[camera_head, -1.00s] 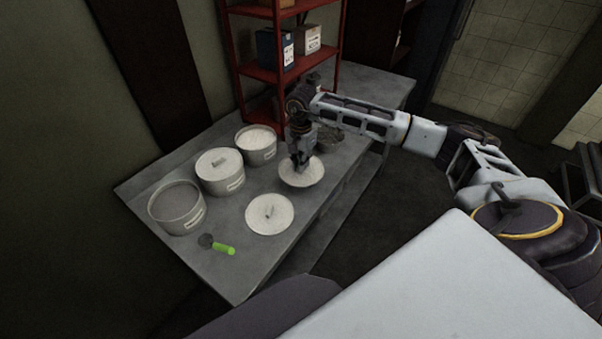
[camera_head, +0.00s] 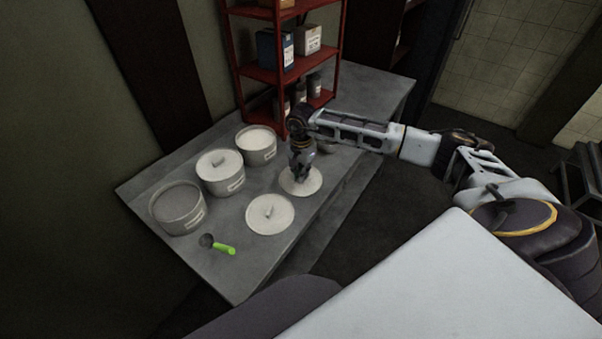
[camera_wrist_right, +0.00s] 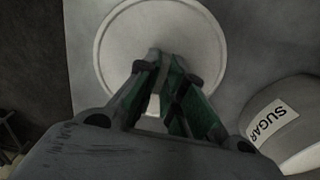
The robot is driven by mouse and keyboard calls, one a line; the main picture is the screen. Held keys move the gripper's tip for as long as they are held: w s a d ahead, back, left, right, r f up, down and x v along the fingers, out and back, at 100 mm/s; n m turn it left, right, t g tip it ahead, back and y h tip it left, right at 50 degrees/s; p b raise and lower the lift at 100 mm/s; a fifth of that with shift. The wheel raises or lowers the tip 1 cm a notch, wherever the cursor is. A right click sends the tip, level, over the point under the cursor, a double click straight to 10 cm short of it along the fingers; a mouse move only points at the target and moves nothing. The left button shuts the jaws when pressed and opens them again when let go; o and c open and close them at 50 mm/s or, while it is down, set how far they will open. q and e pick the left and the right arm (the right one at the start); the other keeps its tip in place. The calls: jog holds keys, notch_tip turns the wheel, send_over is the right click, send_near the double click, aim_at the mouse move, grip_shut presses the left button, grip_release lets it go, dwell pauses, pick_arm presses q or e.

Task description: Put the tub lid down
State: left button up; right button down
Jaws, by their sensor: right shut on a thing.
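A round white tub lid (camera_head: 312,185) is at my right gripper (camera_head: 300,178), low at the table's surface, right of the tubs. In the right wrist view the lid (camera_wrist_right: 118,35) lies beneath the fingers (camera_wrist_right: 165,85), which are shut on its handle. Whether the lid fully touches the table is hard to tell. A second white lid (camera_head: 270,226) with a handle lies flat on the table nearer to me. My left gripper is not in view.
Three tubs stand in a row on the grey table (camera_head: 240,270): an open grey one (camera_head: 190,222), a lidded one (camera_head: 232,184) and an open white-filled one (camera_head: 262,158). The sugar tub (camera_wrist_right: 280,125) shows in the wrist view. A green-handled scoop (camera_head: 224,250) lies in front. A red shelf (camera_head: 290,76) stands behind.

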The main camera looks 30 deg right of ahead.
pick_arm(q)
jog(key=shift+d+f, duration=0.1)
pick_arm(e)
jog(key=shift+f, duration=0.15)
jog(key=c, duration=1.5)
grip_release()
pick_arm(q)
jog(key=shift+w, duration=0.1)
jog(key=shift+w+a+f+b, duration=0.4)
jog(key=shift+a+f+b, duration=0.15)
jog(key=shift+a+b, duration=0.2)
pick_arm(e)
notch_tip(320, 180, up, 12)
jog(key=shift+r, duration=0.15)
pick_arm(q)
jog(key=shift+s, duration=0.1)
